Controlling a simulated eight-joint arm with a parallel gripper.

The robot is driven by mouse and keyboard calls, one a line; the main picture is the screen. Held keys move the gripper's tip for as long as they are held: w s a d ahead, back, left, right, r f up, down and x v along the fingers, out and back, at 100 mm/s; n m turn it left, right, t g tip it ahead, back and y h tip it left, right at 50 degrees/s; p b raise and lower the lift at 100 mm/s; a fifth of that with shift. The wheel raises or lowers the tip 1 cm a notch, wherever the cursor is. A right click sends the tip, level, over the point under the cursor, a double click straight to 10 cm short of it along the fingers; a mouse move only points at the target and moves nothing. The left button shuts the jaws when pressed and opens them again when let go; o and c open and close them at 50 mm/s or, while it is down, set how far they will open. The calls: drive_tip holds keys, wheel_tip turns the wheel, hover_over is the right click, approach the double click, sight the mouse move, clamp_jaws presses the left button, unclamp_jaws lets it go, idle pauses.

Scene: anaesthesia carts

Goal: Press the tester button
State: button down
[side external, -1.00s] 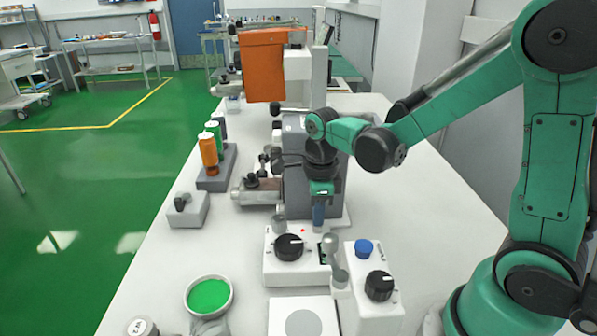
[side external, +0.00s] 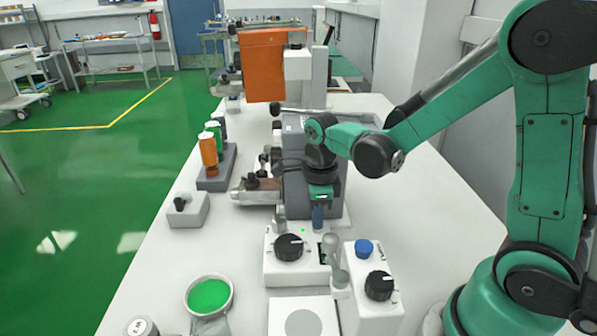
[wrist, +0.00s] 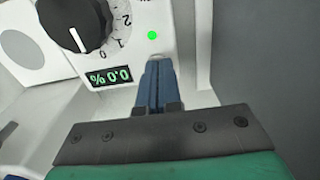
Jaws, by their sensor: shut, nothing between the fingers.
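My gripper (side external: 318,222) is shut and empty, pointing down at the back edge of a white box (side external: 308,271) with a black dial and a small light (side external: 303,230). In the wrist view its blue fingers (wrist: 156,66) are together, with their tips at the box edge just beside the green light (wrist: 152,35). A small pale piece shows at the tips; any button under them is hidden. The box's black dial (wrist: 75,22) and a readout (wrist: 110,76) showing 0.0 % are at the upper left.
A second white box (side external: 372,300) with a blue knob (side external: 364,248) and black dial stands to the right. A grey machine (side external: 296,200) stands behind my gripper. A bowl of green (side external: 208,295) is at the front left.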

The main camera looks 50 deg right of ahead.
wheel_tip(320, 180, up, 13)
idle(0.4)
idle(0.5)
drive_tip(key=n+t, duration=0.7)
drive_tip(key=n, duration=2)
hover_over(319, 235)
drive_tip(key=s+a, duration=0.2)
wheel_tip(319, 235, down, 4)
drive_tip(key=shift+s, duration=0.15)
